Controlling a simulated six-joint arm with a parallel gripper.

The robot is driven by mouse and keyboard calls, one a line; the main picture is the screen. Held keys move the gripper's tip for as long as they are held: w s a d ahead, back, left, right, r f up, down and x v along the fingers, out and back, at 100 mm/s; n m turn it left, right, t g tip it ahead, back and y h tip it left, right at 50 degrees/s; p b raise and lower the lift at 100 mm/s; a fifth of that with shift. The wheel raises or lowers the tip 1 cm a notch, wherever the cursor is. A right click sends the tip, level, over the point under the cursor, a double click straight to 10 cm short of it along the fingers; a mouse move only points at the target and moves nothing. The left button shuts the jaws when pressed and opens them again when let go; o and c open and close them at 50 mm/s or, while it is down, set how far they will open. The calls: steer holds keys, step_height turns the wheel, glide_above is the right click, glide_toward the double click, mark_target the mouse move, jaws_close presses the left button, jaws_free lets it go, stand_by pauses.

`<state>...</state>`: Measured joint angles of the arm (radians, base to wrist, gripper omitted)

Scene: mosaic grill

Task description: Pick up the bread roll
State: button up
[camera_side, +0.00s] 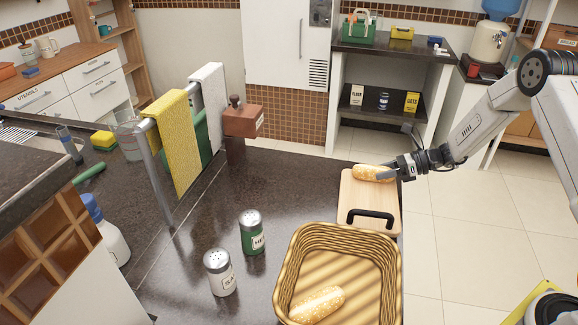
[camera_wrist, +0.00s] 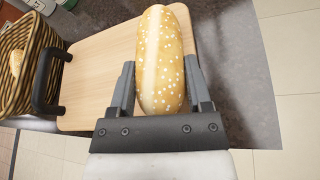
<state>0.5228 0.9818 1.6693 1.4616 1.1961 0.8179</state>
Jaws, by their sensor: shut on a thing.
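A seeded bread roll (camera_wrist: 162,70) lies between the two fingers of my gripper (camera_wrist: 160,92) in the wrist view. My gripper is shut on it, with a finger against each long side. In the side view the roll (camera_side: 372,173) is at the far end of the wooden board (camera_side: 372,201), and my gripper (camera_side: 394,171) reaches it from the right. I cannot tell whether the roll touches the board. A second bread roll (camera_side: 317,304) lies inside the wicker basket (camera_side: 283,272).
The board has a black handle (camera_side: 371,216) near the basket. A green-labelled shaker (camera_side: 252,232) and a salt shaker (camera_side: 219,272) stand left of the basket. A towel rack with a yellow towel (camera_side: 180,143) stands further left. The dark counter between is clear.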

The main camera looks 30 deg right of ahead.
mark_target(384, 169)
steer(key=shift+r, duration=0.1)
steer(key=shift+r, duration=1.6)
steer(key=s+a+r, duration=0.2)
steer(key=s+r, duration=0.7)
steer(key=s, duration=0.4)
steer(key=shift+s+r, duration=0.35)
steer(key=shift+s, duration=0.05)
steer(key=shift+a, duration=0.2)
